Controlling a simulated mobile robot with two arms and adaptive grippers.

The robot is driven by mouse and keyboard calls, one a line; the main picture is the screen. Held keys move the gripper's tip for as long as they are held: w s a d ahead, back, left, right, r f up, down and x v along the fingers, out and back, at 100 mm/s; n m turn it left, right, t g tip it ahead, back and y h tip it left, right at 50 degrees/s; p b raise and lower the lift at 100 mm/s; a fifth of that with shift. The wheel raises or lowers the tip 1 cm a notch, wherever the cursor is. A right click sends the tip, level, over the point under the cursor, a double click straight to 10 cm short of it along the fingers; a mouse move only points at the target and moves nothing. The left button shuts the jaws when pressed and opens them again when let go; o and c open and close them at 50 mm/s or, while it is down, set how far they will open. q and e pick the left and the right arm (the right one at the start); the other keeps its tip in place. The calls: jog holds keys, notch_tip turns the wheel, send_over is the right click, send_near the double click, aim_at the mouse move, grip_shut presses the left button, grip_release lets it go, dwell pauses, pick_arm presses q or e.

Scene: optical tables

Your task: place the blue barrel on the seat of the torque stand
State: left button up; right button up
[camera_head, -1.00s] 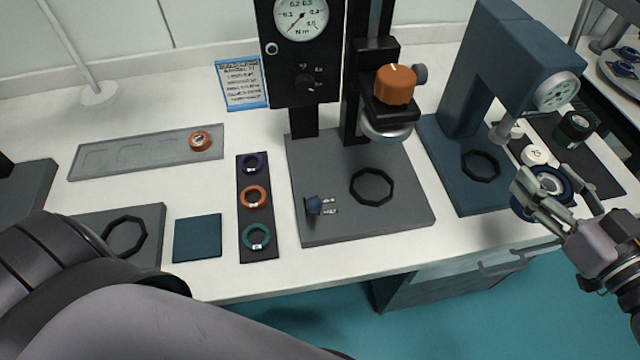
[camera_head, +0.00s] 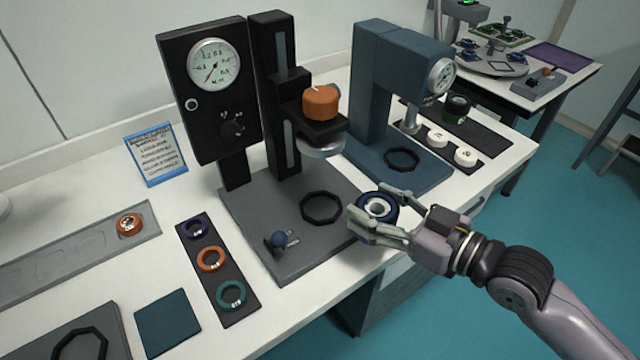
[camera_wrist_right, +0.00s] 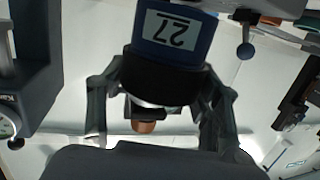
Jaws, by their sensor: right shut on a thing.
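The blue barrel (camera_head: 379,206) is a short dark blue cylinder with a pale ring on top. My right gripper (camera_head: 374,212) is shut on it, one finger on each side, and holds it at the right edge of the torque stand. In the right wrist view the barrel (camera_wrist_right: 176,35) shows a label reading 27, upside down, between the fingers. The torque stand (camera_head: 258,228) has a grey base, a dial and an orange knob. Its seat (camera_head: 322,208), a black octagonal ring, is empty and lies just left of the barrel. My left gripper is out of view.
The orange knob's head (camera_head: 322,103) overhangs behind the seat. A blue press (camera_head: 392,95) with another octagonal ring stands behind right. A dark strip (camera_head: 228,300) with coloured rings lies left.

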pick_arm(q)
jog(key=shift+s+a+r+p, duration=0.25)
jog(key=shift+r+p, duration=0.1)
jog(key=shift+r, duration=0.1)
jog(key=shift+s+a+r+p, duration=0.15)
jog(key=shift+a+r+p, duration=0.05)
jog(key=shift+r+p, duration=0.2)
pick_arm(e)
jog(key=shift+f+x, duration=0.25)
jog(key=shift+x, duration=1.85)
jog(key=shift+f+x, duration=0.2)
jog(key=shift+x, duration=1.85)
jog(key=shift+f+x, duration=0.25)
jog(key=shift+x, duration=1.85)
jog(key=shift+s, duration=0.15)
jog(key=shift+f, duration=0.15)
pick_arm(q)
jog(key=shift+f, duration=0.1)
pick_arm(e)
jog(key=o, duration=1.3)
jog(key=b+v, duration=0.1)
jog(key=v, duration=1)
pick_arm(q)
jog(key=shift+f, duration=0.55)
pick_arm(e)
jog(key=shift+s+d, duration=0.35)
jog(key=shift+d, duration=0.05)
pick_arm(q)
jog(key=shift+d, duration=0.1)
